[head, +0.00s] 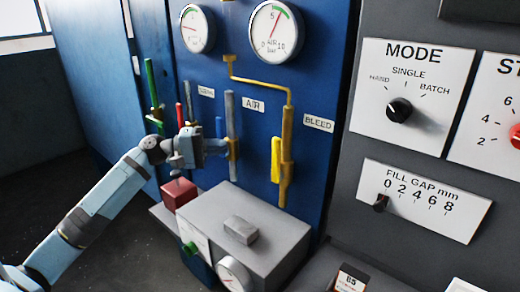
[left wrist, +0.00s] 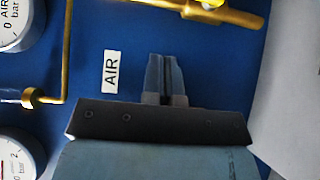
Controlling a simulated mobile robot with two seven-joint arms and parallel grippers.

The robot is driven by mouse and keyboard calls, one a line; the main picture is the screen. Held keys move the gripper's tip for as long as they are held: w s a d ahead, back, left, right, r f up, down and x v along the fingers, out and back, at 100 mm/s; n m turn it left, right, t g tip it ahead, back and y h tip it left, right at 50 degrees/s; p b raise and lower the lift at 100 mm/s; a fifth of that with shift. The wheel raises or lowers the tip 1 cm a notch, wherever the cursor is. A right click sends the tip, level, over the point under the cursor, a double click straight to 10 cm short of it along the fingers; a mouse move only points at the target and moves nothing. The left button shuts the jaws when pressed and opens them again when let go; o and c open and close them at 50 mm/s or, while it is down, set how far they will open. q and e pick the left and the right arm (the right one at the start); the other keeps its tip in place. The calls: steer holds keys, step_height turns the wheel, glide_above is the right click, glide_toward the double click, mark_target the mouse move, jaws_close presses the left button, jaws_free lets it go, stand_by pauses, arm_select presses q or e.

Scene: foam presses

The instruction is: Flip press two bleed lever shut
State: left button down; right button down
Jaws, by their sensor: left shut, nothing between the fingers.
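The yellow bleed lever (head: 276,160) hangs upright along the left side of a brass pipe (head: 287,150), left of the BLEED label (head: 318,123) on the blue panel. That view shows the brass pipe (left wrist: 235,13) at the top, apart from the fingers, with a bit of yellow cut off by the edge. My right gripper is not in view.
Two gauges (head: 273,32) sit above. A green lever (head: 151,82) and a red one stand to the left. A grey box (head: 245,240) with a block on top juts out below. A grey control panel (head: 440,150) with knobs stands to the right.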

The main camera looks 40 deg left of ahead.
mark_target(276, 161)
arm_select(q)
steer(key=w+d+p, duration=0.2)
steer(key=w+d, duration=0.2)
steer(key=d, duration=0.5)
steer(key=shift+w+d+p, duration=0.2)
steer(key=shift+d+p, duration=0.1)
steer(key=shift+p, duration=0.05)
